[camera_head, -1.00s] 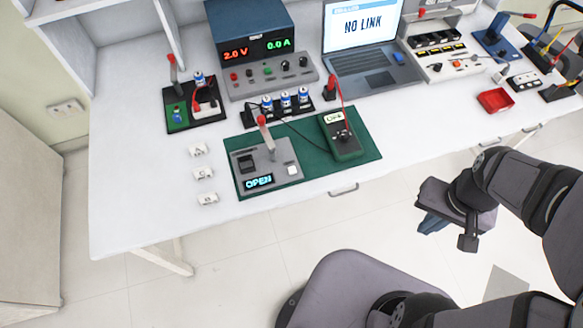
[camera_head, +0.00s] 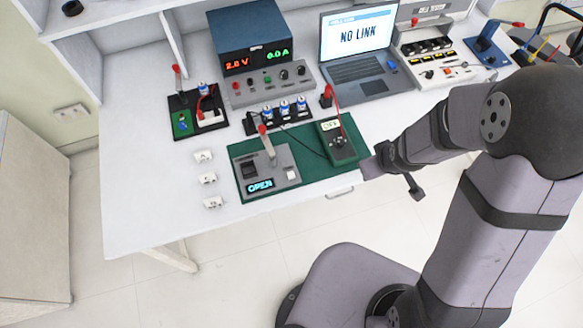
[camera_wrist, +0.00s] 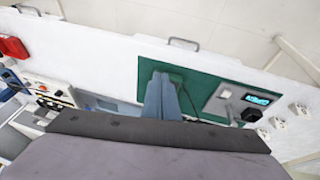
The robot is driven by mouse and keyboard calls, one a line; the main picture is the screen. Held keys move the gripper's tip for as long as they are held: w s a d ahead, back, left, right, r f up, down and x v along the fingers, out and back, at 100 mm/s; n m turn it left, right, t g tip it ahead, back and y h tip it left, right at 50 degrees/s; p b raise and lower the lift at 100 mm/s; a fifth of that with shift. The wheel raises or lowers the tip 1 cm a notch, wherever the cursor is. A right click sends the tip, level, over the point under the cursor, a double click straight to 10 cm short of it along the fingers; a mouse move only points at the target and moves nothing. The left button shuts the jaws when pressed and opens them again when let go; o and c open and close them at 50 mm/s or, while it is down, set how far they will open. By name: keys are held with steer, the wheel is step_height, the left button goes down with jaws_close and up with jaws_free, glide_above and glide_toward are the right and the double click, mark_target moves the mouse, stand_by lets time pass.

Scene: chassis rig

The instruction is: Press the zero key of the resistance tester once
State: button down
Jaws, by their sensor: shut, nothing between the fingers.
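The resistance tester appears to be the grey box (camera_head: 266,173) with the lit OPEN display (camera_head: 260,186), a red-tipped lever and a white key (camera_head: 291,174). It sits on the left part of the green mat (camera_head: 311,178); I cannot read a label on the key. The tester also shows in the wrist view (camera_wrist: 222,108), right of my gripper. My gripper (camera_head: 370,167) is near the mat's right end, apart from the tester. Its blue-grey fingers (camera_wrist: 159,80) are shut and empty in the wrist view.
A dark green handheld meter (camera_head: 338,147) with a red lead stands on the mat between my gripper and the tester. White labelled blocks (camera_head: 208,178) lie left of the mat. A power supply (camera_head: 257,60) and laptop (camera_head: 360,55) stand behind. The table's front left is clear.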

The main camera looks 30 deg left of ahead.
steer(key=a+f+n+t+y+p, duration=0.1)
steer(key=a+n+y+p, duration=0.4)
steer(key=a, duration=0.7)
steer(key=n+y+p, duration=0.1)
steer(key=n+p, duration=0.2)
steer(key=n, duration=0.3)
glide_above(291, 175)
steer(key=d, duration=0.1)
steer(key=f, duration=0.1)
steer(key=shift+s, duration=0.25)
steer(key=shift+f+b, duration=0.2)
steer(key=shift+b, duration=0.2)
step_height(291, 175, down, 9)
steer(key=b, duration=0.6)
steer(key=shift+r+b, duration=0.2)
steer(key=shift+b, duration=0.15)
steer(key=shift+f, duration=0.15)
steer(key=shift+f+b, duration=0.25)
steer(key=shift+b, duration=0.2)
